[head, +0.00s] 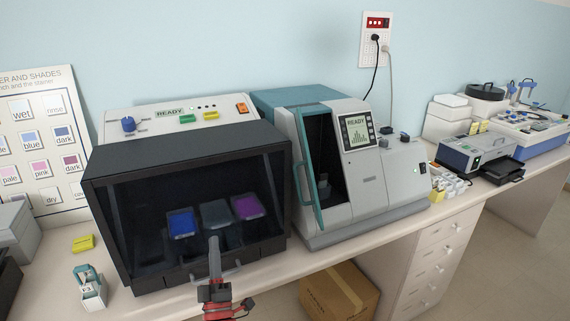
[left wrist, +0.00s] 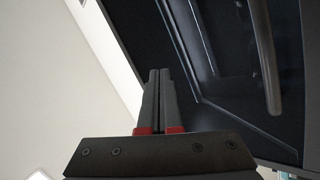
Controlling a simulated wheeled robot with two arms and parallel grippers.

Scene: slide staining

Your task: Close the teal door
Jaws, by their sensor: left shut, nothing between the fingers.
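The teal door (head: 308,160) is on the grey and teal instrument (head: 372,196) in the middle of the bench. It stands open, swung out at the left of a dark opening, with a handle on its outer side. My left gripper (head: 214,240) is shut and empty, in front of the black-hooded stainer to the left of the teal door. Its closed fingers (left wrist: 159,95) also show in the left wrist view, next to a dark panel with a bar handle (left wrist: 265,60). My right gripper is not in view.
The black hood (head: 180,155) holds blue, dark and purple trays behind its front, with a handle (head: 217,273) low on it. A cardboard box (head: 340,291) is below the bench. More lab equipment (head: 475,151) stands to the right.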

